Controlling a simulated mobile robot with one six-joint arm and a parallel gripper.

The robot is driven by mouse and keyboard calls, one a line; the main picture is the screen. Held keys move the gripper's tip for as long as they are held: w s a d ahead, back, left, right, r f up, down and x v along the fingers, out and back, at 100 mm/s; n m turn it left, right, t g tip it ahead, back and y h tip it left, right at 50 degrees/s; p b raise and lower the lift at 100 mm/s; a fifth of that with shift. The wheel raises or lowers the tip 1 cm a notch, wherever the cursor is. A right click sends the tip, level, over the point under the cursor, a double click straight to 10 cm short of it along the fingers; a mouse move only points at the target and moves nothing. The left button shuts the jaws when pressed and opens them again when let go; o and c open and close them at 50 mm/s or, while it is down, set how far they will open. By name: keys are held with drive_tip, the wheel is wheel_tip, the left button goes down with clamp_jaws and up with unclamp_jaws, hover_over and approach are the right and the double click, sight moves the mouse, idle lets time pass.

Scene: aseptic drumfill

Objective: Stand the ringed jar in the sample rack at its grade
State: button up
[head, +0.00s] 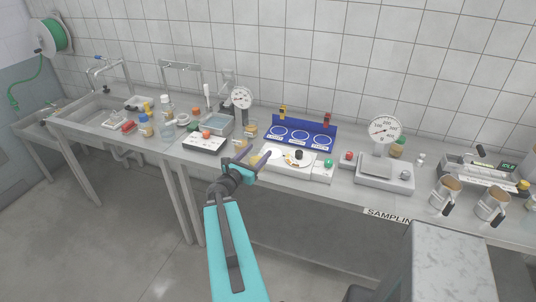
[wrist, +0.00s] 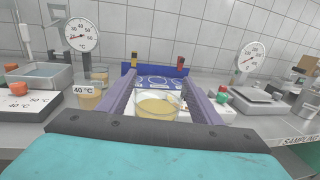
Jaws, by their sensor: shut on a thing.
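My gripper (wrist: 160,103) is shut on a clear jar of yellow liquid (wrist: 157,107), which is upright between the purple-grey fingers. In the head view my gripper (head: 247,160) is above the bench's front part, left of a white plate. I cannot make out a ring on the held jar. The blue sample rack (head: 332,131) stands against the back wall, beyond and to the right of my gripper. It has three white-ringed places, with labels too small to read. In the wrist view the rack (wrist: 129,72) is straight ahead behind the jar, partly hidden by it and the fingers.
A dial thermometer (head: 242,97) rises by a water bath (head: 214,125). A white plate unit (head: 275,168) lies before the rack. A dial scale (head: 384,176) stands to the right.

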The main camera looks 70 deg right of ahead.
drive_tip(key=w+a+n+t+b, duration=0.3)
drive_tip(key=w+a+n+t, duration=0.35)
drive_tip(key=w+a, duration=2.15)
drive_tip(key=w+a+n+t+y+b, duration=0.1)
drive_tip(key=w+a+t, duration=0.2)
drive_tip(key=a, duration=1.5)
drive_tip(key=w+a+n+t+y+b, duration=0.1)
drive_tip(key=w+a+t+y, duration=0.1)
drive_tip(key=a, duration=1.6)
drive_tip(key=shift+w+f+n+t+y+b, duration=0.35)
drive_tip(key=shift+w+f+t, duration=0.1)
drive_tip(key=shift+w+t, duration=0.5)
drive_tip(key=shift+s, duration=0.2)
